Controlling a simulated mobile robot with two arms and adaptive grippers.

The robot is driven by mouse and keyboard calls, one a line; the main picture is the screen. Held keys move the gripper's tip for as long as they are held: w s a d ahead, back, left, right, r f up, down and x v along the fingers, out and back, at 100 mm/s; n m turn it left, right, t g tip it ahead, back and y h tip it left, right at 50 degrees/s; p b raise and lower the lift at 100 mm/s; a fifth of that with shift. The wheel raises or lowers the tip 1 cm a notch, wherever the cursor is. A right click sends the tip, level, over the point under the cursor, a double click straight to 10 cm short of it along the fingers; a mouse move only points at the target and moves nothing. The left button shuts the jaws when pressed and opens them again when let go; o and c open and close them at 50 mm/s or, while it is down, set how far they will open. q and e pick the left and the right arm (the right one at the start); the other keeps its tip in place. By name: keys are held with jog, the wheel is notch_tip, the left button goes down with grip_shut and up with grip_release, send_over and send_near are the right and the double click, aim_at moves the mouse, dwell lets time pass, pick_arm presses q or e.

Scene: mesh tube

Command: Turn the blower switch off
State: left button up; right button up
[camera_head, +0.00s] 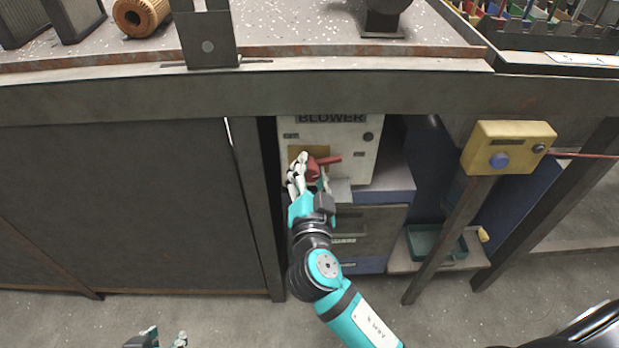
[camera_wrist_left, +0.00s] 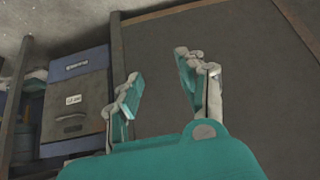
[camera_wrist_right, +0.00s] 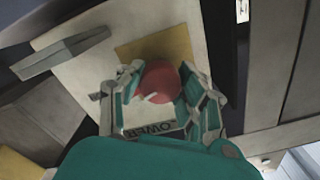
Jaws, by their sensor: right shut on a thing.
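The blower box (camera_head: 358,140) is a pale panel labelled BLOWER under the bench. Its switch is a red rotary handle (camera_head: 330,159) on a yellow plate, pointing to the right in the head view. My right gripper (camera_head: 311,176) is at the switch. In the right wrist view the red switch (camera_wrist_right: 160,80) sits between the fingers of my right gripper (camera_wrist_right: 158,90), which are shut on it; the fingers hide part of it. My left gripper (camera_head: 165,338) is low at the bottom edge of the head view. In the left wrist view its fingers (camera_wrist_left: 160,88) are apart and empty.
A yellow box with a blue button (camera_head: 499,160) stands on a post to the right. The bench edge (camera_head: 200,98) runs above the blower. A drawer unit (camera_head: 365,235) is below it and a dark panel (camera_head: 120,200) is to the left. A green bin (camera_head: 432,243) sits lower right.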

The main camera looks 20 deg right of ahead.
jog(key=shift+f+n, duration=0.1)
jog(key=shift+n, duration=2.2)
jog(key=n+p, duration=0.2)
jog(key=n, duration=0.5)
pick_arm(q)
jog(key=s+a+g+y+p, duration=0.1)
jog(key=s+a+g, duration=0.1)
jog(key=s, duration=0.5)
jog(key=shift+f+g, duration=0.4)
jog(key=shift+g, duration=0.5)
pick_arm(e)
jog(key=shift+n, duration=1.6)
